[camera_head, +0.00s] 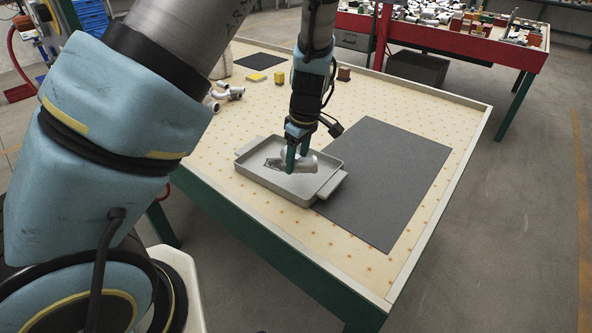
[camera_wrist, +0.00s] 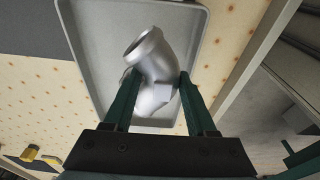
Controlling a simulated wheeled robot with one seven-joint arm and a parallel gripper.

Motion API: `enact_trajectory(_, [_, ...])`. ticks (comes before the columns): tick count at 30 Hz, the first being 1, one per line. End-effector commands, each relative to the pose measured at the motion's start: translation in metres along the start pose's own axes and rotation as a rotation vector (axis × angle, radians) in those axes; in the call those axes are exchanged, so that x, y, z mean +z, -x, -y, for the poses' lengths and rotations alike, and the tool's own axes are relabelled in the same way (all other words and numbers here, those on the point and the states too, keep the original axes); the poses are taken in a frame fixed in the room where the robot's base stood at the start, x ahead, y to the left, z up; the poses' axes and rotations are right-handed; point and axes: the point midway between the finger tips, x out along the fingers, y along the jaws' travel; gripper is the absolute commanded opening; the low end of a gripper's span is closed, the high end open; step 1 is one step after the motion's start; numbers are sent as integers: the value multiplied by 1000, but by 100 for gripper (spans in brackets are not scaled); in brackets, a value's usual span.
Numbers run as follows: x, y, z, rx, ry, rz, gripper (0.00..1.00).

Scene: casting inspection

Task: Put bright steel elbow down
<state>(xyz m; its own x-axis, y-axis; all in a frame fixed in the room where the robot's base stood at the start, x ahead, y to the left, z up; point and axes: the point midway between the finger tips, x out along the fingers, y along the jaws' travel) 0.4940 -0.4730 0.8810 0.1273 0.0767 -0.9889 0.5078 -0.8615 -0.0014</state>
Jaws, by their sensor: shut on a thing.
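The bright steel elbow (camera_wrist: 152,62) is a silvery bent pipe piece, seen between the two green fingers in the wrist view. My gripper (camera_head: 298,160) is shut on it, with the fingers pointing down over the grey tray (camera_head: 322,163). The elbow also shows low inside the tray's rim in the head view (camera_head: 308,164). I cannot tell whether it touches the tray floor. My fingers hide part of its sides.
A dark grey mat (camera_head: 395,180) lies right of the tray on the dotted table (camera_head: 400,102). Pipe fittings (camera_head: 228,93), a yellow block (camera_head: 257,78) and a brown block (camera_head: 344,74) stand farther back. A red-edged table (camera_head: 440,42) holds many parts behind.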

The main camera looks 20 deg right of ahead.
Motion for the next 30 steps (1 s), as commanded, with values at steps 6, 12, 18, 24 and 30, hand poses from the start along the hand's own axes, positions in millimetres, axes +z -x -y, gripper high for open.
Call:
enact_trajectory(6, [2, -19, 0, 0, 0, -1, 0])
enact_trajectory(12, [6, -46, 0, -1, 1, -1, 0])
enact_trajectory(18, [8, -53, -1, 3, 1, -1, 0])
enact_trajectory(24, [8, -55, -1, 3, 0, -1, 0])
enact_trajectory(30, [8, -55, 0, 1, 0, -1, 77])
